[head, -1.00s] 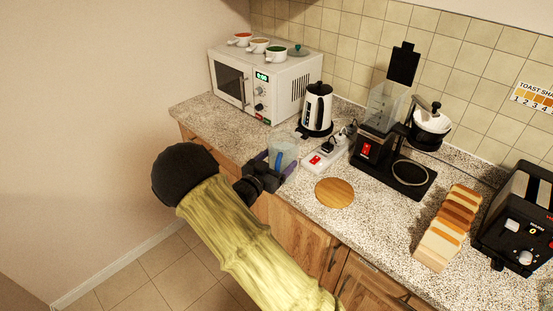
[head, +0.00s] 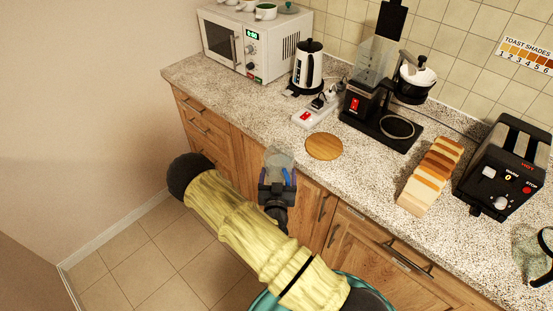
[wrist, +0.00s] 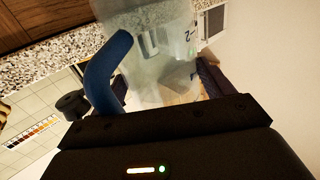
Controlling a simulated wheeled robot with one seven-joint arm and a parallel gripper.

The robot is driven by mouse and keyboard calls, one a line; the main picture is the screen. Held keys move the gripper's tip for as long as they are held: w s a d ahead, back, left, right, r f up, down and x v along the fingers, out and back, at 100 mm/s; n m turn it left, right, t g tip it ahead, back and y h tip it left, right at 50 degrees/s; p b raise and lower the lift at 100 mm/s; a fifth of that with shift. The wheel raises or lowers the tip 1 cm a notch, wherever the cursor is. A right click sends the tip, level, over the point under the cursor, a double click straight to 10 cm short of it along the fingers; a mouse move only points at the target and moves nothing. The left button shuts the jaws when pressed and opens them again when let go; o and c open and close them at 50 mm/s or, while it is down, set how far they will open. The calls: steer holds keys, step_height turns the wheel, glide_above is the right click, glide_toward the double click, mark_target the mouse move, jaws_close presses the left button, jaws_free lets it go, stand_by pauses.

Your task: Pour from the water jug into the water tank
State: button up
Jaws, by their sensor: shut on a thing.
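The water jug is clear with a blue handle (wrist: 106,72). In the head view the jug (head: 279,156) appears in front of the counter's front edge and the cabinet doors. My gripper (head: 277,178) is shut on it, and the dark fingers lie at its sides. In the wrist view the jug's clear wall (wrist: 150,75) fills the middle. I cannot tell its water level. The water tank (head: 373,58) is the clear box on the back of the black coffee maker (head: 362,104). Its black lid (head: 391,27) stands up, open. The jug is apart from the tank, lower and to its left.
A round wooden board (head: 324,146), a power strip (head: 313,113) and a kettle (head: 308,66) stand left of the coffee maker. A microwave (head: 252,45) is at the back left. Sliced bread (head: 431,176) and a toaster (head: 506,168) are at the right.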

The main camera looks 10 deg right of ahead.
steer(key=s+f+n+y, duration=0.3)
steer(key=s+f+y, duration=0.2)
steer(key=f, duration=0.3)
steer(key=shift+s+f+n+t, duration=0.15)
steer(key=shift+s+n+t, duration=0.15)
steer(key=shift+t, duration=0.1)
steer(key=shift+w, duration=0.1)
